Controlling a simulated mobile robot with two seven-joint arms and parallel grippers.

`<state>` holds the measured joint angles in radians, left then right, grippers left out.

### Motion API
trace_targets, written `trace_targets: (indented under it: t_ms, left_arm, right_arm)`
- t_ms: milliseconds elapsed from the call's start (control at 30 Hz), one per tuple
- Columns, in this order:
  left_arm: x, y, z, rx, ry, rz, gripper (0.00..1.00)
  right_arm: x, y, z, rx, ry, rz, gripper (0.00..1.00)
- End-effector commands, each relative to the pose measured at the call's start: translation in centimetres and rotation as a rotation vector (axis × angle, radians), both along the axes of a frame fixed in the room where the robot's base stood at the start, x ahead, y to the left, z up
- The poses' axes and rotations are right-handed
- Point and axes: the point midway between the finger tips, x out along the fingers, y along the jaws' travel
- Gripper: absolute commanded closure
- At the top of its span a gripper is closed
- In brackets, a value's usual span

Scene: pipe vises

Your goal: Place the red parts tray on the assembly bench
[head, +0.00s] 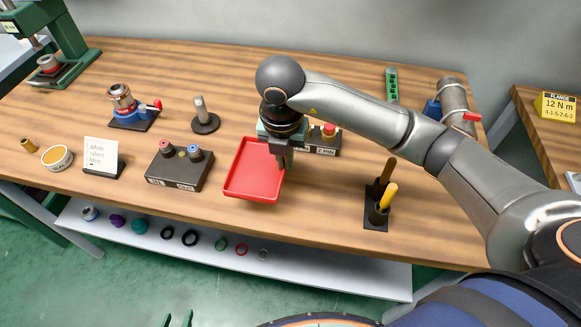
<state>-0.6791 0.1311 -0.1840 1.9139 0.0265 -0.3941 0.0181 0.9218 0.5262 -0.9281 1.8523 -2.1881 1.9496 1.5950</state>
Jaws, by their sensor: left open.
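The red parts tray (252,180) is at the middle of the wooden assembly bench (330,215), level and empty. I cannot tell whether it rests on the top or hangs just above it. My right gripper (282,162) points down at the tray's back right rim and appears shut on that rim; its fingers hide part of the edge. My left gripper (177,321) shows only as two green fingertips at the bottom edge, apart and empty, well in front of the bench.
A black two-button box (180,170) stands left of the tray, a round-based post (204,122) behind it. Another block (325,145) is close behind on the right. A black holder with a yellow-handled tool (380,210) stands to the right. A shelf with several rings (315,262) runs below.

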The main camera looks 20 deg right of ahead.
Motion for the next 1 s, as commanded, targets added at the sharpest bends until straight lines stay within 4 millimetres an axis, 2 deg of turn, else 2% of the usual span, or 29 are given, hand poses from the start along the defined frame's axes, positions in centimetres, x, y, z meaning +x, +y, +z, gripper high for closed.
trace_targets:
  t_ms: [100, 367, 500, 600, 967, 1000]
  left_arm:
    - [0.0, 0.0, 0.3, 0.0, -0.001, 0.0, 0.5]
    - [0.0, 0.0, 0.4, 0.0, -0.002, 0.0, 0.5]
    - [0.0, 0.0, 1.0, 0.0, -0.002, -0.001, 0.5]
    - [0.0, 0.0, 1.0, 0.0, -0.002, -0.001, 0.5]
    - [0.0, 0.0, 0.6, 0.001, -0.001, -0.001, 0.5]
    - [0.0, 0.0, 0.7, 0.001, -0.001, -0.001, 0.5]
  right_arm:
    - [0.9, -1.1, -1.5, 0.0, -0.002, -0.003, 1.0]
    - [1.9, -2.5, -3.5, -0.001, -0.002, -0.003, 1.0]
    - [1.8, -2.3, -5.5, 0.002, -0.001, 0.0, 1.0]
    - [1.9, -2.2, -6.2, 0.002, -0.005, 0.002, 1.0]
    - [1.9, -2.2, -6.7, 0.002, -0.005, 0.001, 1.0]
    - [1.9, -2.2, -6.6, 0.001, -0.003, 0.001, 0.91]
